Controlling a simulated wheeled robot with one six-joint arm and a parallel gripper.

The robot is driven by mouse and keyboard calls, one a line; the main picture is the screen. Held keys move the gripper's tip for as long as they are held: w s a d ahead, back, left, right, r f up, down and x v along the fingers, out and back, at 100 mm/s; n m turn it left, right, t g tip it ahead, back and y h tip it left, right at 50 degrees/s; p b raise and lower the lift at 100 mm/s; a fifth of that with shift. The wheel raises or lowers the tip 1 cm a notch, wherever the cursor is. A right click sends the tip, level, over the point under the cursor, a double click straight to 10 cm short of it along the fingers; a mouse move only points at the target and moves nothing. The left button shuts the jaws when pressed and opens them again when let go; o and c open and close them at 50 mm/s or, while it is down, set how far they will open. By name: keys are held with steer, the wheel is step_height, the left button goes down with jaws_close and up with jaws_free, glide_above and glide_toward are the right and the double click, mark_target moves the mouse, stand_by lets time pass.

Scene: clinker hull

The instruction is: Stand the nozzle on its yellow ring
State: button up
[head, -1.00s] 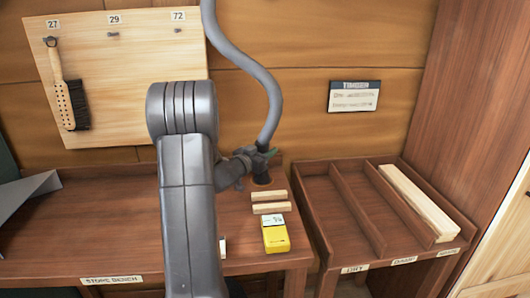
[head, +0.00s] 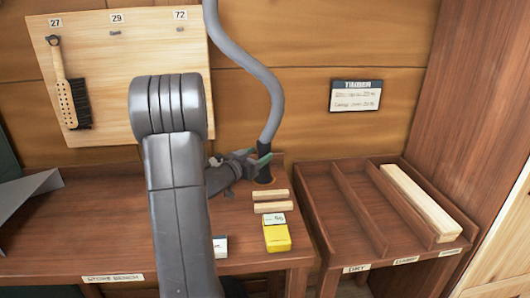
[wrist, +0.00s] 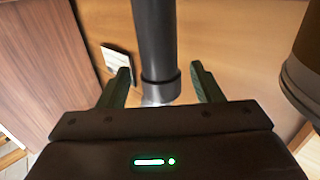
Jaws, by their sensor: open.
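The nozzle (head: 265,171) is a dark tube on the end of the grey hose. It looks upright at the back right of the bench, its lower end at a small orange-yellow patch that I take for the yellow ring (head: 264,182). The ring is too small to make out clearly. My gripper (head: 255,157) is open at the nozzle's upper end, where the hose joins. In the wrist view the dark nozzle (wrist: 155,40) and its collar show between the two green fingers, with a gap on each side.
Two wooden strips (head: 270,207) and a yellow box (head: 277,238) lie in front of the nozzle. A slotted timber rack (head: 330,215) stands right of the bench. The grey hose (head: 275,95) hangs down from above. A pegboard (head: 105,60) with a brush is behind.

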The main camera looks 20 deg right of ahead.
steer(key=v, duration=0.7)
stand_by(2.4)
